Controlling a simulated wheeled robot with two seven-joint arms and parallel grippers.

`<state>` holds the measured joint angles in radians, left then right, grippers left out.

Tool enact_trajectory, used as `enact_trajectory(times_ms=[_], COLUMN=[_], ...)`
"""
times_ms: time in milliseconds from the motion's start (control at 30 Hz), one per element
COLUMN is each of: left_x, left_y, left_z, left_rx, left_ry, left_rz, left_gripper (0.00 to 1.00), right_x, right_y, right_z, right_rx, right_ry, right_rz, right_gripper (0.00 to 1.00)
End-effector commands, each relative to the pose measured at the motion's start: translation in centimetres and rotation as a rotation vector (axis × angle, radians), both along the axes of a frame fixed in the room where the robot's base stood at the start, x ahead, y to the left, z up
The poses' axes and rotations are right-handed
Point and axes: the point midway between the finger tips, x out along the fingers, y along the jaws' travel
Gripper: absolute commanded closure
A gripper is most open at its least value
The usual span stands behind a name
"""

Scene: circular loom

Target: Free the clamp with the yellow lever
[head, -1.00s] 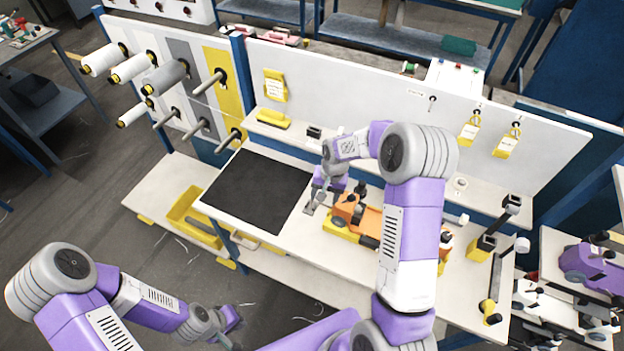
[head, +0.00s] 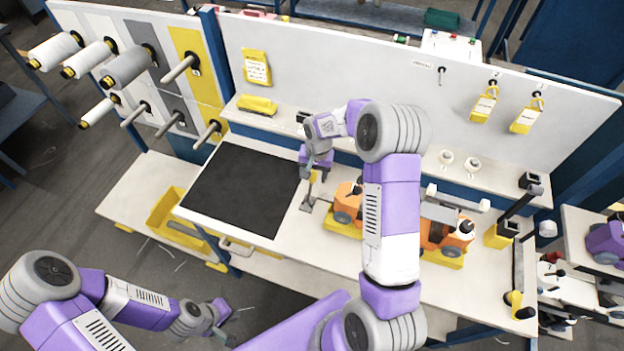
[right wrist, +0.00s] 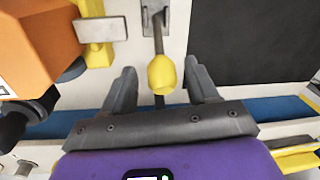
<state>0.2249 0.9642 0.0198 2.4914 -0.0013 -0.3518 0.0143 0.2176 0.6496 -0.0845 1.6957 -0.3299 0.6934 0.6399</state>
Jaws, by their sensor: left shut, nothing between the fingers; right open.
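The clamp's yellow lever tip (right wrist: 162,73) stands between the two fingers of my right gripper (right wrist: 161,88) in the right wrist view. The fingers are open, with a gap on each side of the tip. The lever's grey rod runs up to the metal clamp body (right wrist: 155,12) at the picture's top. In the head view the clamp (head: 308,203) is on the white table edge beside the black mat, with the yellow tip (head: 315,176) just under my right gripper (head: 314,173). My left gripper (head: 222,328) is shut and empty, low at the front, away from the table.
An orange machine (head: 347,203) on a yellow base stands just right of the clamp, partly hidden by my right arm. The black mat (head: 245,190) on the left is bare. A shelf with a yellow item (head: 257,105) runs behind.

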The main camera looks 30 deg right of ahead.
Motion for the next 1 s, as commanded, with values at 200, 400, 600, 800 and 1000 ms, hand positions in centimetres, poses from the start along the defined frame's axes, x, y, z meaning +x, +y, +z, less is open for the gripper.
enact_trajectory(times_ms=[200,400,600,800,1000], left_x=[0.0,0.0,0.0,0.0,0.0], left_y=[0.0,0.0,0.0,0.0,0.0], left_z=[0.0,0.0,0.0,0.0,0.0], left_rx=[0.000,0.000,0.000,0.000,0.000], left_ry=[-0.001,-0.001,-0.001,-0.001,-0.001], left_rz=[0.000,0.000,0.000,0.000,0.000], left_gripper=[1.00,1.00,1.00,1.00,1.00], right_x=[0.1,0.2,0.2,0.2,0.2], right_y=[0.2,0.3,0.2,0.2,0.2], right_z=[-2.9,-3.6,-3.6,-3.6,-3.6], right_rx=[0.001,0.000,0.000,0.000,0.000], right_ry=[0.001,-0.001,-0.001,-0.001,-0.001], right_rz=[0.001,0.001,0.001,0.001,0.001], right_gripper=[0.41,0.41,0.44,0.75,1.00])
